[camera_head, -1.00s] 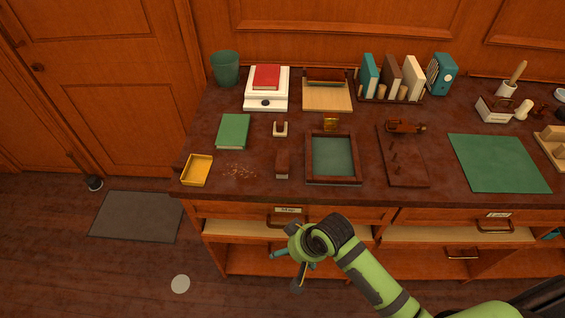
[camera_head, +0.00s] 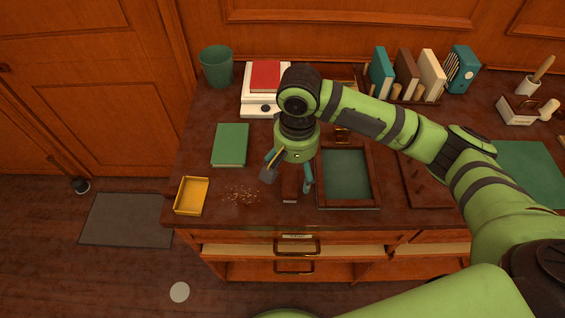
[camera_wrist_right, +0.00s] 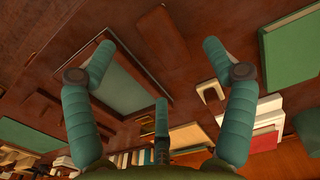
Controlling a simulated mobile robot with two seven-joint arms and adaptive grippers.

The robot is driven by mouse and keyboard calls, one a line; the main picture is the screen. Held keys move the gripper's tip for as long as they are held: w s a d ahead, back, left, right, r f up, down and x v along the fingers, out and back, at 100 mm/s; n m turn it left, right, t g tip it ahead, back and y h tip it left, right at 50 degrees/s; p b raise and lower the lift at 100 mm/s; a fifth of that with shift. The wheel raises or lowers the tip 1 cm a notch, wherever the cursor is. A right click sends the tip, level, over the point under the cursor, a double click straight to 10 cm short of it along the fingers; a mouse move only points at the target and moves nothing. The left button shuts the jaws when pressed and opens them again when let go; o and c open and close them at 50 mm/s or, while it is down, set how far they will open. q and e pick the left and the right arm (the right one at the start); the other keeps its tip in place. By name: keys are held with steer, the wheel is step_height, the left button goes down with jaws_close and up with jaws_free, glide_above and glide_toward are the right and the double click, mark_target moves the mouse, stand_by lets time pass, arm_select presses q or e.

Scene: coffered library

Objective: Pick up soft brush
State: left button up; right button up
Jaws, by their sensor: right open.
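The soft brush appears to be the small dark brown block with a pale lower edge (camera_head: 290,185). It lies on the desk between the crumbs and a framed tray. It also shows in the right wrist view (camera_wrist_right: 163,38), lying beyond and between the open fingers. My right gripper (camera_head: 288,178) is open and empty, pointing down above the brush, with one finger on each side of it in the picture. It looks apart from the brush, though the exact height is hard to tell. My left gripper is not in view.
The green-lined framed tray (camera_head: 376,185) stands close to the right of the brush. Crumbs (camera_head: 241,194), a yellow tray (camera_head: 180,196) and a green book (camera_head: 230,144) lie to the left. A white scale with a red book (camera_head: 264,76) is behind. The desk's front edge is near.

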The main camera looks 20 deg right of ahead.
mark_target(294, 181)
steer(key=shift+w+f, duration=0.1)
steer(key=shift+w, duration=0.25)
steer(key=shift+s+f, duration=0.2)
steer(key=shift+s+d+f+p, duration=0.1)
steer(key=shift+s+f+p, duration=0.4)
steer(key=shift+f, duration=0.15)
steer(key=f, duration=0.2)
steer(key=shift+w+f, duration=0.25)
steer(key=shift+f, duration=0.15)
steer(key=shift+w+f, duration=0.1)
steer(key=shift+f, duration=0.7)
steer(key=shift+c, duration=0.8)
steer(key=c, duration=1.1)
steer(key=shift+c, duration=0.2)
steer(key=shift+r, duration=0.45)
steer(key=r, duration=0.1)
steer(key=s+r, duration=0.1)
steer(key=r, duration=0.1)
steer(key=shift+d+r, duration=0.1)
steer(key=shift+r, duration=0.2)
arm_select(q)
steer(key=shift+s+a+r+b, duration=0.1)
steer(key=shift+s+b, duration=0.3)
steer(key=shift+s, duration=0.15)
arm_select(e)
steer(key=s+d+r, duration=0.2)
steer(key=s+r, duration=0.4)
steer(key=s, duration=0.4)
steer(key=shift+s+r, duration=0.25)
steer(key=shift+r, duration=0.05)
